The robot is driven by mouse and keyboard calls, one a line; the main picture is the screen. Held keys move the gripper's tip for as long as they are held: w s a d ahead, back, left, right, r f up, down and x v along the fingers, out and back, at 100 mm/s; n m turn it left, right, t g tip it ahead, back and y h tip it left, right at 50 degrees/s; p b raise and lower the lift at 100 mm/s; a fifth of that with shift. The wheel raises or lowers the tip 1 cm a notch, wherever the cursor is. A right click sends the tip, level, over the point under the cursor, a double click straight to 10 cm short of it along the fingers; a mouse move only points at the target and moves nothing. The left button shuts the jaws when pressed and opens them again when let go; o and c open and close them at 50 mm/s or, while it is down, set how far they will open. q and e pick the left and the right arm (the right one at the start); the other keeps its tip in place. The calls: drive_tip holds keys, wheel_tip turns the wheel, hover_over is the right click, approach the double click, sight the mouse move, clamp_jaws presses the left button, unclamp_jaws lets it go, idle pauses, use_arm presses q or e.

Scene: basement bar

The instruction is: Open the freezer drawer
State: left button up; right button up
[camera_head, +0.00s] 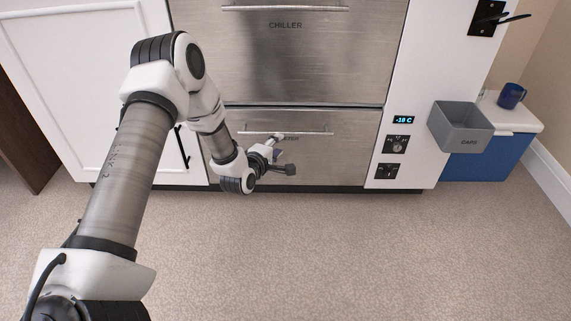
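The freezer drawer (340,158) is the lower stainless steel front, below the chiller drawer. Its front looks shut, level with the cabinet around it. Its label is partly hidden by my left gripper. A thin horizontal bar handle (312,132) runs along its top. My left gripper (284,154) is in front of the drawer, with its fingers spread apart and nothing seen between them. Its upper finger appears close to the handle; I cannot tell whether it touches. My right gripper is not in view.
The chiller drawer (310,60) is above. To the right are a panel with a -18 C display (403,119) and knobs, a grey bin (460,140), and a blue cooler (490,160) with a blue mug (511,95) on it. The carpet (340,260) in front is clear.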

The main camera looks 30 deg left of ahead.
sight(285, 133)
use_arm(q)
drive_tip(key=shift+n+t, duration=0.3)
drive_tip(key=b+x, duration=0.1)
drive_tip(key=x, duration=0.1)
drive_tip(key=b+x, duration=0.1)
drive_tip(key=x, duration=0.2)
drive_tip(key=a+b+x, duration=0.1)
drive_tip(key=b+x, duration=0.1)
drive_tip(key=x, duration=0.1)
drive_tip(key=shift+w, duration=0.2)
drive_tip(key=shift+r, duration=0.1)
clamp_jaws()
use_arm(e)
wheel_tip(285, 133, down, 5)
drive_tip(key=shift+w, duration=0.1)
